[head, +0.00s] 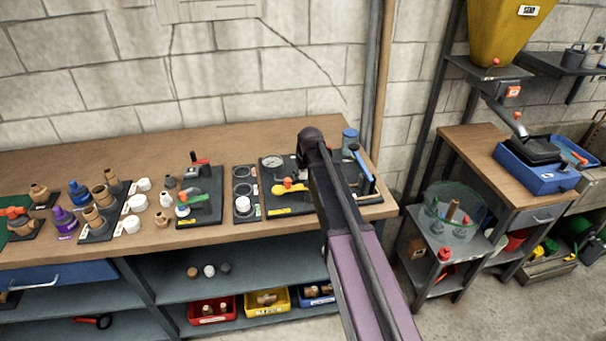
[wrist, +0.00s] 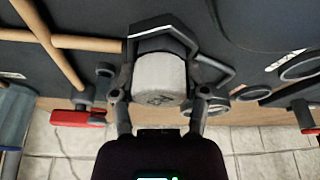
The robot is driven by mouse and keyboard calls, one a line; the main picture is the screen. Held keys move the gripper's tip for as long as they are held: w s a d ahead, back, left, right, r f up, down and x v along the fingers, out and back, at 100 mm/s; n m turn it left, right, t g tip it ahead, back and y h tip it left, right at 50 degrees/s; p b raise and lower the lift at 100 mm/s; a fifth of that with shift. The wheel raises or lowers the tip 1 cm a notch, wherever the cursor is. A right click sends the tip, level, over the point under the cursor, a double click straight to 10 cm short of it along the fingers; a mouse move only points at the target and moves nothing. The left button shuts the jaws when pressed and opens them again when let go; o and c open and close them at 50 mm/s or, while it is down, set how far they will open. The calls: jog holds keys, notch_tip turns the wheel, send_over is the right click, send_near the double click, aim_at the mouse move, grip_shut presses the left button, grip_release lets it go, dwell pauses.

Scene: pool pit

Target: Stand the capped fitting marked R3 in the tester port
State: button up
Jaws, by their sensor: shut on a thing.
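In the wrist view my gripper (wrist: 160,95) has its two fingers closed on the sides of a pale grey-white capped fitting (wrist: 160,75). A dark mark shows on its cap, but I cannot read it. A dark angular bracket (wrist: 160,38) lies just beyond the fitting; I cannot tell whether they touch. In the head view the tester (head: 265,208) is a dark board with a round gauge (head: 272,161) and a yellow lever (head: 290,188). My arm crosses its right part and hides my gripper, the held fitting and any port there.
A dark tray with round places (head: 243,176) stands left of the tester, with a white-capped piece (head: 242,204) at its near end. Another fixture with a green lever (head: 200,198) and several loose fittings stand further left. A blue-handled part (head: 364,170) is right of my arm.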

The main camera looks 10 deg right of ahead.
jog(key=shift+f, duration=0.1)
dwell(0.3)
jog(key=o, duration=1.3)
jog(key=shift+c, duration=0.2)
jog(key=shift+r+p, duration=3.95)
jog(key=shift+r, duration=0.1)
jog(key=shift+f, duration=0.1)
